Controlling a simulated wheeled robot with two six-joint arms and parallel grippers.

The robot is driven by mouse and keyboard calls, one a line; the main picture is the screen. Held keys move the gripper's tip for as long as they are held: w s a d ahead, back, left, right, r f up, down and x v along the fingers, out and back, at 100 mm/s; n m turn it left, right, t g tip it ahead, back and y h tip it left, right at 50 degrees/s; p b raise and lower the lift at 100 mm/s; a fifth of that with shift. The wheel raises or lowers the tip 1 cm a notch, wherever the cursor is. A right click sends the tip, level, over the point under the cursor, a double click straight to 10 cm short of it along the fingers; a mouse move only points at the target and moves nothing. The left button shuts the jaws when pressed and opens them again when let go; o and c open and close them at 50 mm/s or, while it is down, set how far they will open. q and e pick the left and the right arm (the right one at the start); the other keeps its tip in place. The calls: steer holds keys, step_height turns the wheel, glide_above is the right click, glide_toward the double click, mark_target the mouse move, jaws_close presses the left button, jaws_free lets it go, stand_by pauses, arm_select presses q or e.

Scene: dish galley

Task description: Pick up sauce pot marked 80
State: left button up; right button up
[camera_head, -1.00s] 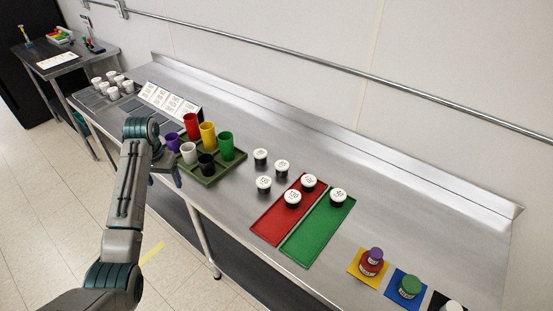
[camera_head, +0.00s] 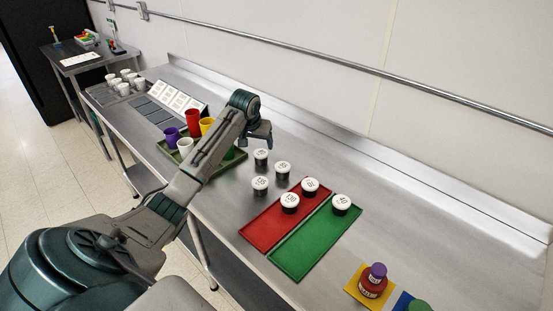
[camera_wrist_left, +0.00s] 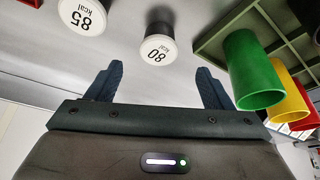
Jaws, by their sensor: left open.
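The sauce pot marked 80 (camera_wrist_left: 158,48) is a dark pot with a white lid reading "80 kcal". In the left wrist view it stands ahead of my left gripper (camera_wrist_left: 157,80), centred between the two open fingers, with nothing held. In the head view it appears to be the back pot (camera_head: 261,157) of the loose group, just below my left gripper (camera_head: 260,138); its label is too small to read there. A pot marked 85 (camera_wrist_left: 83,15) stands beside it. My right gripper does not show.
A green cup (camera_wrist_left: 252,72) is close to my left gripper's right finger in the wrist view. A tray of coloured cups (camera_head: 229,160) is partly hidden by my arm. Pots stand on a red mat (camera_head: 264,229) and a green mat (camera_head: 300,248). The back of the counter is clear.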

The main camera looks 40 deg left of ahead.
mark_target(260, 154)
arm_select(q)
steer(key=x, duration=0.2)
steer(key=shift+w+a+f, duration=0.1)
steer(key=shift+f, duration=0.2)
steer(key=shift+w+f+p, duration=0.1)
steer(key=shift+f+p, duration=0.2)
steer(key=shift+f, duration=0.05)
steer(key=shift+w+f, duration=0.15)
steer(key=shift+f, duration=0.1)
steer(key=p+x, duration=0.2)
steer(key=x, duration=0.2)
steer(key=shift+f, duration=0.5)
steer(key=shift+r, duration=0.1)
steer(key=c, duration=0.8)
steer(key=shift+c, duration=1.1)
steer(key=shift+r, duration=0.1)
